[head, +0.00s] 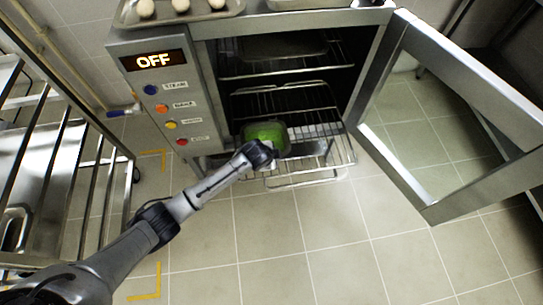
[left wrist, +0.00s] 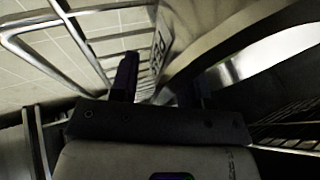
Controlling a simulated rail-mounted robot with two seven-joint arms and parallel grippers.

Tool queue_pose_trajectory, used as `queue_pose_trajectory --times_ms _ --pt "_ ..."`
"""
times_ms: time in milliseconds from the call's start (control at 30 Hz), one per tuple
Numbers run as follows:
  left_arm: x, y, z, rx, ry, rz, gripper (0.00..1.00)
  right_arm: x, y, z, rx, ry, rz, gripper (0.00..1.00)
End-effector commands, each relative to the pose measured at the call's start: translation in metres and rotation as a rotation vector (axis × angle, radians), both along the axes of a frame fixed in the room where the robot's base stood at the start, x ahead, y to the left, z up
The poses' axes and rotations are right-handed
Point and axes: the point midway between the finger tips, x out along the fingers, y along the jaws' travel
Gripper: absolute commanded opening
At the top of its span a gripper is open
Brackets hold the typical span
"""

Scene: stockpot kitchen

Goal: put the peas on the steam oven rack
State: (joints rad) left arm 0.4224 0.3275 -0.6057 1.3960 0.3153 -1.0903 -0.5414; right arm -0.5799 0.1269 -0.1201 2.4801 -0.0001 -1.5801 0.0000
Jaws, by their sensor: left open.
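The green peas (head: 265,131) lie in a small pale-rimmed container at the mouth of the steam oven (head: 170,100). The container appears to be over the pulled-out wire rack (head: 325,150); whether it rests fully on the wires is hard to tell. My left gripper (head: 268,150) is at the container's near side, covering part of it. In the left wrist view my left gripper (left wrist: 160,88) is open, with a pale wall with dark markings beyond and between its fingers. I cannot tell whether the fingers touch it. My right gripper is not in view.
The oven door (head: 440,130) stands wide open on the right. The oven panel display (head: 154,61) reads OFF. A tray (head: 190,14) with several pale round items sits on top of the oven. A metal trolley (head: 60,170) stands at left. The tiled floor in front is clear.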

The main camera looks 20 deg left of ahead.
Motion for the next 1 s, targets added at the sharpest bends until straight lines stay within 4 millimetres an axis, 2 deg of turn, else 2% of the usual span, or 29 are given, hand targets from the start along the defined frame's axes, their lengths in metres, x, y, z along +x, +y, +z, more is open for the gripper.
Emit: queue_pose_trajectory --times_ms 400,600,800,1000 --pt "-0.032 0.006 0.063 0.0 -0.001 0.0 0.43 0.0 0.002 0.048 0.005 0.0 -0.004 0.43" --pt "-0.048 0.009 0.088 0.0 -0.001 0.0 0.43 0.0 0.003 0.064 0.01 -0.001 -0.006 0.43" --pt "-0.057 0.01 0.101 0.0 0.0 0.001 0.43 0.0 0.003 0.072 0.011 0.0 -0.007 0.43" --pt "-0.059 0.011 0.104 0.0 0.0 0.001 0.43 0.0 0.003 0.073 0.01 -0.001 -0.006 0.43"
